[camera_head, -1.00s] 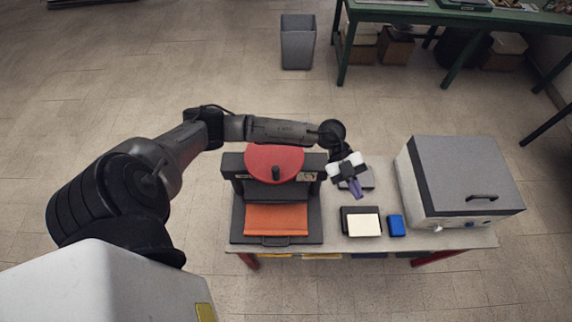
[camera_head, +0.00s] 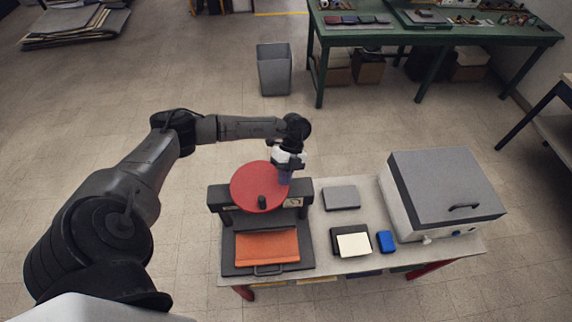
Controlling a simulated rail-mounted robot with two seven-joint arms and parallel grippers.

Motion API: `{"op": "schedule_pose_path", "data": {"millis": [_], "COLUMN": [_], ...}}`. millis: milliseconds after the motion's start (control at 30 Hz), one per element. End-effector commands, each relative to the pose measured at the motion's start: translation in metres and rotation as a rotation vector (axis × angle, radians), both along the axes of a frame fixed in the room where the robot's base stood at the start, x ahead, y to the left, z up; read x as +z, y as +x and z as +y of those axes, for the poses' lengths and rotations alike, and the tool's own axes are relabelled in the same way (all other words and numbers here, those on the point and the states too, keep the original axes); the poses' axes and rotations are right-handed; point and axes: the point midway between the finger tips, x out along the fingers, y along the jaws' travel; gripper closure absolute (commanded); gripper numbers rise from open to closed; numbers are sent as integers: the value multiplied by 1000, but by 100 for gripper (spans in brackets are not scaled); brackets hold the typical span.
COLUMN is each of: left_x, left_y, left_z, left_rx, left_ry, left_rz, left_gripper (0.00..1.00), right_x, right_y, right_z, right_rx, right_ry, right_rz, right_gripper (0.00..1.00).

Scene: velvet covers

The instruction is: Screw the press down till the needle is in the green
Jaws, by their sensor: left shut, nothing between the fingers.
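The press (camera_head: 226,197) stands at the left of the work table, a dark frame with a red round handwheel (camera_head: 250,190) on top and a black knob (camera_head: 262,202) near the wheel's front. An orange velvet cover (camera_head: 266,246) lies on the press bed under the wheel. My left gripper (camera_head: 284,178) is shut and empty, pointing down at the right rim of the wheel; I cannot tell whether it touches. A small pale label or dial (camera_head: 294,202) shows on the right of the press frame, too small to read a needle. My right gripper is not in view.
A grey-lidded white box (camera_head: 445,190) stands at the table's right. Between it and the press lie a grey block (camera_head: 341,197), a dark tray with a cream pad (camera_head: 352,244) and a blue block (camera_head: 386,242). A bin (camera_head: 275,70) and green bench (camera_head: 430,38) stand behind.

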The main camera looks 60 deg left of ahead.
Motion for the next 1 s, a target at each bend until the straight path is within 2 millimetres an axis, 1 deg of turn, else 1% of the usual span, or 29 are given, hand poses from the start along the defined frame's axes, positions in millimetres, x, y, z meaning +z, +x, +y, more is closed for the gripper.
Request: {"op": "schedule_pose_path", "data": {"millis": [33, 200, 267, 400, 533, 700, 1000], "left_x": [-6, -29, -26, -27, -28, -29, -29], "left_y": [-6, -19, -29, -44, -53, -57, -57], "left_z": [-5, -16, -14, -14, -15, -15, -15], "left_rx": [-2, -2, -1, 0, 0, 0, 0], "left_ry": [-1, -1, 1, 1, 0, 1, 0], "left_rz": [4, 3, 2, 0, -1, -2, -3], "left_gripper": [100, 100, 100, 100, 100, 100, 100], "right_x": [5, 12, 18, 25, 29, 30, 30], "right_y": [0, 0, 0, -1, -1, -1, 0], "right_z": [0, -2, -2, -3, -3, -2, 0], "right_rx": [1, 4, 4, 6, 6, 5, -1], "right_ry": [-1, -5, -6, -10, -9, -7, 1], "right_rz": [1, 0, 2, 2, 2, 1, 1], "right_gripper": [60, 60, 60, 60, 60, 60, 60]}}
